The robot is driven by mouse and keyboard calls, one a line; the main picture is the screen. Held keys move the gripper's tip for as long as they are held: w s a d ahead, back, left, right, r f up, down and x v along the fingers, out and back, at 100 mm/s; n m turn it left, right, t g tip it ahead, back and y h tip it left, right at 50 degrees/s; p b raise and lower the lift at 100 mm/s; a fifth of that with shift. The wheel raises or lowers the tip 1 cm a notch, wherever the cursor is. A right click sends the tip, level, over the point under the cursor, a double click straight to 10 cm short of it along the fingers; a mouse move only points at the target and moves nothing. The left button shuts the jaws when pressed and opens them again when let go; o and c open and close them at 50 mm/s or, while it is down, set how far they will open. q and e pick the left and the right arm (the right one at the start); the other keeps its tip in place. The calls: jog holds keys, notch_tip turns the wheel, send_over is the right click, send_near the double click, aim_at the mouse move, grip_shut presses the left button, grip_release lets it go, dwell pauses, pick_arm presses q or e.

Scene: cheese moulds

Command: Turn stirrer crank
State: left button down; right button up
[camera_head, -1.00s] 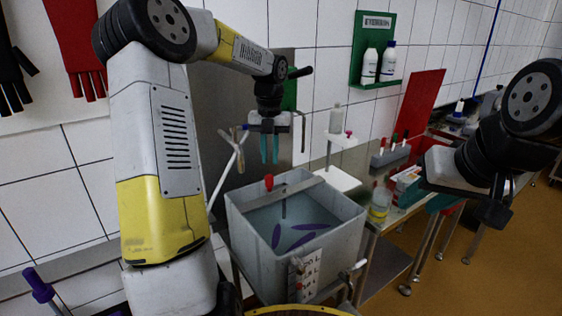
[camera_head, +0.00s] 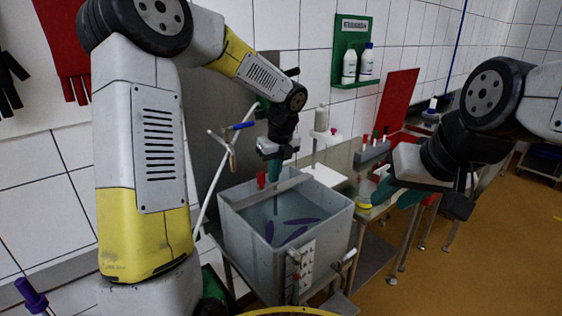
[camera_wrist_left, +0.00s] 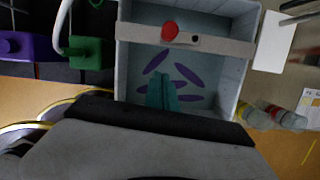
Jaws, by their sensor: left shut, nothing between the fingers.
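The grey vat (camera_head: 335,235) holds pale liquid with purple paddle shapes (camera_head: 295,235) in it. A grey bar (camera_head: 265,190) spans its top and a thin shaft goes down from it. The stirrer crank's red knob (camera_head: 261,180) stands up at the bar; it also shows in the left wrist view (camera_wrist_left: 169,31). My left gripper (camera_head: 273,178) points down over the vat, just right of the knob in the head view. Its teal fingers (camera_wrist_left: 162,92) are shut and empty, apart from the knob in the wrist view. My right gripper (camera_head: 397,194) is away to the right; its finger gap is unclear.
A white pipe with a blue-handled valve (camera_head: 243,126) rises left of the vat. A white stand (camera_head: 325,174), a bench with a red board (camera_head: 397,101) and a yellow-labelled bottle (camera_head: 366,190) stand to the right. The floor at right is mostly clear.

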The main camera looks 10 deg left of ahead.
pick_arm(q)
jog(key=w+a+f, duration=0.1)
jog(key=w, duration=0.1)
jog(key=w+a+f, duration=0.1)
jog(key=a+f, duration=0.1)
jog(key=shift+w+f, duration=0.1)
jog(key=shift+w, duration=0.25)
jog(key=shift+a, duration=0.15)
